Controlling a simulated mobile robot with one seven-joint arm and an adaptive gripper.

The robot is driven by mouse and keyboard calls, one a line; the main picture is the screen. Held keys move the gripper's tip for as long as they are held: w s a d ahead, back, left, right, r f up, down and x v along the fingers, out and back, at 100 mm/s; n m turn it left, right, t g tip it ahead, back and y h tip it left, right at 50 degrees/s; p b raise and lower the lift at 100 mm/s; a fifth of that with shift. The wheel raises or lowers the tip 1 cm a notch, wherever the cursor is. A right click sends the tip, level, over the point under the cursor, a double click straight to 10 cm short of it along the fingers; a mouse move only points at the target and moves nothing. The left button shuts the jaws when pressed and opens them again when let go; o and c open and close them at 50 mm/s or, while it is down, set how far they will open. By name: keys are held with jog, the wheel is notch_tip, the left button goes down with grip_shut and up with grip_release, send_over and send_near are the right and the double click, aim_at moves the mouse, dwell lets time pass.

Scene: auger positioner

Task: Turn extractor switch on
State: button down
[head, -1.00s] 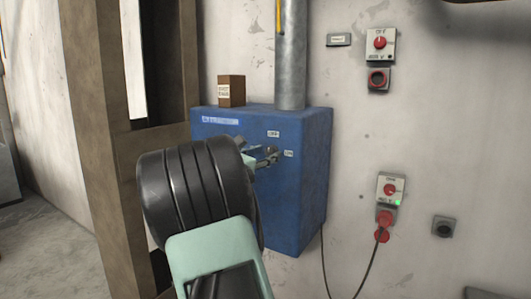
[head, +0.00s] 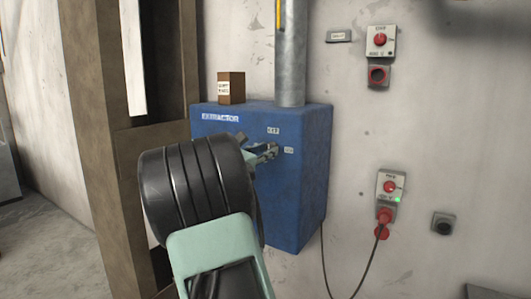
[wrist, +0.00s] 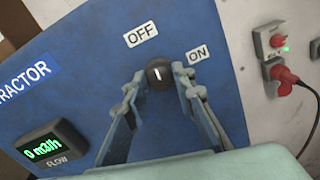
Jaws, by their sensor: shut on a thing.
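The blue extractor box (head: 290,200) is on the wall, with a label reading EXTRACTOR and OFF and ON labels on its front. The extractor switch (wrist: 159,74) is a round black knob with a white mark, seen in the wrist view between the OFF label (wrist: 141,34) and the ON label (wrist: 197,57). The white mark points roughly up in that view, between the two labels. My gripper (wrist: 159,88) has a finger on each side of the knob and is shut on it. In the head view my gripper (head: 268,152) reaches the box front; the knob is hidden there.
A flow display (wrist: 46,149) reads 0 m3/h. A small brown box (head: 231,89) stands on top of the extractor box, beside a metal pipe (head: 290,50). A socket box (head: 390,187) with a red plug and cable is on the wall at right.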

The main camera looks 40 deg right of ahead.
jog(key=shift+f+b, duration=0.15)
jog(key=shift+b, duration=0.2)
jog(key=m+b, duration=1.7)
jog(key=b, duration=0.2)
jog(key=shift+s, duration=0.1)
jog(key=shift+y+b, duration=0.3)
jog(key=shift+b, duration=0.1)
jog(key=c, duration=1.6)
grip_release()
